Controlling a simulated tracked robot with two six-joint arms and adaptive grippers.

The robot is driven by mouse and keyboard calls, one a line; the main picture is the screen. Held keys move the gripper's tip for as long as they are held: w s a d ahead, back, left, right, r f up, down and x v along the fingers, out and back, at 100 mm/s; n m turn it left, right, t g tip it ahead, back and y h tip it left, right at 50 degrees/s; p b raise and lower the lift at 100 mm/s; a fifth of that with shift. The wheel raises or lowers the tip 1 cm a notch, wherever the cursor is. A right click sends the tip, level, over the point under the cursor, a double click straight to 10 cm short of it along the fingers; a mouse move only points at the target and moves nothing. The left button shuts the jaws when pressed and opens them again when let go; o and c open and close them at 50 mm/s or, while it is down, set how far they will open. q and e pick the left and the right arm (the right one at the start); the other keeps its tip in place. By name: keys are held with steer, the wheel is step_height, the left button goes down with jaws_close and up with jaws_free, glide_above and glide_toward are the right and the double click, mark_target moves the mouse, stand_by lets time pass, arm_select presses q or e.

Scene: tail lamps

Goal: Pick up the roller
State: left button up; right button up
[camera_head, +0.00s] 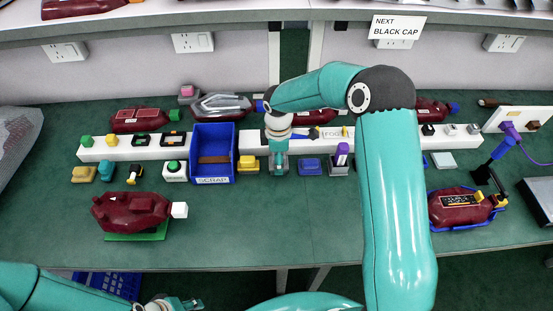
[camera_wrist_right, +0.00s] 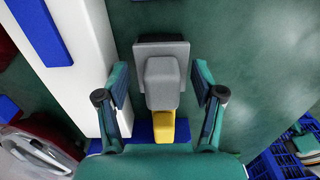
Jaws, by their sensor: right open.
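No thing in view can be surely identified as the roller. In the right wrist view, a grey blocky piece (camera_wrist_right: 162,82) stands on a grey square base (camera_wrist_right: 160,52) between the fingers of my right gripper (camera_wrist_right: 161,92). The fingers are open, one on each side, with gaps to the piece. In the head view my right gripper (camera_head: 278,162) points down at the front of the white rack and hides most of what is under it. My left gripper (camera_head: 185,303) is low at the bottom edge, far from the grey piece; its jaws are unclear.
A yellow piece (camera_wrist_right: 164,126) is close beside the grey one. The blue SCRAP bin (camera_head: 212,155) stands to its left, a blue block (camera_head: 310,166) and a purple-topped holder (camera_head: 339,167) to its right. The long white rack (camera_head: 130,146) runs behind. The front table is mostly clear.

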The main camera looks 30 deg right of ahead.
steer(key=shift+f, duration=0.9)
steer(key=shift+c, duration=0.2)
steer(key=c, duration=1)
steer(key=shift+r, duration=0.2)
step_height(320, 180, up, 20)
steer(key=shift+f+b, duration=0.15)
steer(key=shift+b, duration=0.15)
